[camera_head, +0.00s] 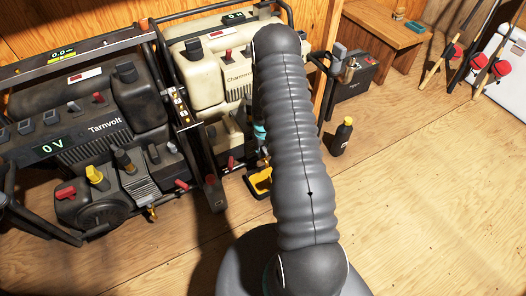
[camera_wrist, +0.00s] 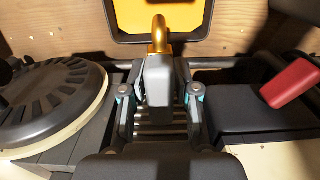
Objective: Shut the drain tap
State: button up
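The drain tap shows in the wrist view as a brass spout (camera_wrist: 160,36) with a pale grey lever (camera_wrist: 158,82) pointing toward the camera. My gripper (camera_wrist: 160,90) has its two fingers on either side of this lever, close to it. I cannot tell whether the fingers touch it. A yellow drain tray (camera_wrist: 195,22) with a black rim lies beyond the spout; part of it also shows in the head view (camera_head: 260,182). In the head view my arm hides the tap and most of my gripper, apart from a little teal beside the cream generator (camera_head: 208,85).
In the wrist view, a round ribbed cover (camera_wrist: 50,100) stands left of my gripper and a red lever (camera_wrist: 290,84) right of it. The dark Tarnvolt generator (camera_head: 100,130) stands left. A black bottle (camera_head: 342,138) stands right; the wooden floor (camera_head: 430,190) beyond it is clear.

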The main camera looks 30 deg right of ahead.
grip_shut()
jog(key=shift+m, duration=0.3)
jog(key=m+b, duration=0.2)
jog(key=m, duration=0.1)
jog(key=shift+f+b, duration=0.1)
jog(key=shift+b, duration=0.2)
jog(key=m+b, duration=0.2)
jog(key=m, duration=0.3)
jog(key=m+b, duration=0.1)
jog(key=m, duration=0.3)
jog(key=shift+b, duration=0.35)
jog(key=m+b, duration=0.1)
jog(key=m, duration=0.4)
jog(key=shift+m, duration=0.3)
